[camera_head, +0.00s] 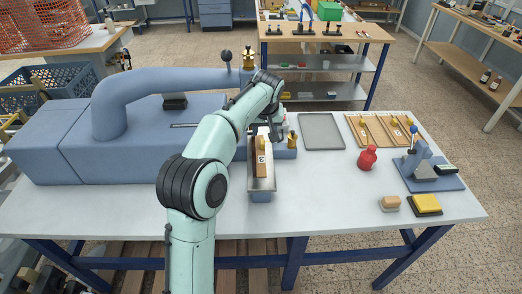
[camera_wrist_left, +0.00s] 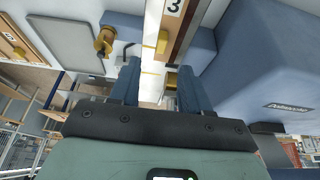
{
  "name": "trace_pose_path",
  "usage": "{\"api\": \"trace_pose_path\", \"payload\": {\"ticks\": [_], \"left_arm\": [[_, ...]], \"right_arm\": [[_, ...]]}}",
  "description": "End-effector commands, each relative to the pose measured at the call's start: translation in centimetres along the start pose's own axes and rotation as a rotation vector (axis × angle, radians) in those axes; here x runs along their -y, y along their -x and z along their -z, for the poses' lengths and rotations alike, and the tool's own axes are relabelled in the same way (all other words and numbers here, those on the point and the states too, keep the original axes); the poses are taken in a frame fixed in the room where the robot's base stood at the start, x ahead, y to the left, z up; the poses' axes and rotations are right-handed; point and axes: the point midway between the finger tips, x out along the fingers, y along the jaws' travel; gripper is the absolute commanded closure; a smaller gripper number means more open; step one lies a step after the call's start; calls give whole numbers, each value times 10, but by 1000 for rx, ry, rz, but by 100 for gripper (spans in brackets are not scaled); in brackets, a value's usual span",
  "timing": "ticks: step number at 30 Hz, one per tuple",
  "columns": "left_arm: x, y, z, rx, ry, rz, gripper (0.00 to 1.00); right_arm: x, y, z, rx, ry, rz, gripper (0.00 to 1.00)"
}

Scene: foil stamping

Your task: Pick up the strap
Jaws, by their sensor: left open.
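A brown strap (camera_head: 262,165) with a white tag reading 3 lies lengthwise on a narrow grey holder (camera_head: 262,195) near the middle of the table. In the left wrist view, the brown strip (camera_wrist_left: 186,32) and its 3 tag show at the top, beyond the fingertips. My left gripper (camera_wrist_left: 158,88) is open, with nothing visible between its two blue-grey fingers. In the head view, my arm hides most of this gripper, near the far end of the strap. My right gripper is in neither view.
A large blue machine (camera_head: 75,135) fills the left of the table. The front centre-right tabletop is clear.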

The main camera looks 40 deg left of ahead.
Motion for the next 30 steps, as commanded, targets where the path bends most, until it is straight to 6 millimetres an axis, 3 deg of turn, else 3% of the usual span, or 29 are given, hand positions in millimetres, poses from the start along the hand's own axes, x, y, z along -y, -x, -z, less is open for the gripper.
{"api": "trace_pose_path", "payload": {"ticks": [3, 11, 19, 29, 30], "left_arm": [[0, -21, 0, 2, 0, 1, 53], [1, -40, 0, 0, 0, 0, 53], [6, -78, -4, 0, 0, 0, 53], [6, -85, -3, -2, 0, -2, 53], [6, -85, -3, -2, 0, -2, 66]], "right_arm": [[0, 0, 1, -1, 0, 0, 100], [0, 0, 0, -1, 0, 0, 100], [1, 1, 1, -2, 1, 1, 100], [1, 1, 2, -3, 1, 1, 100], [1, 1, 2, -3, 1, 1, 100]]}}
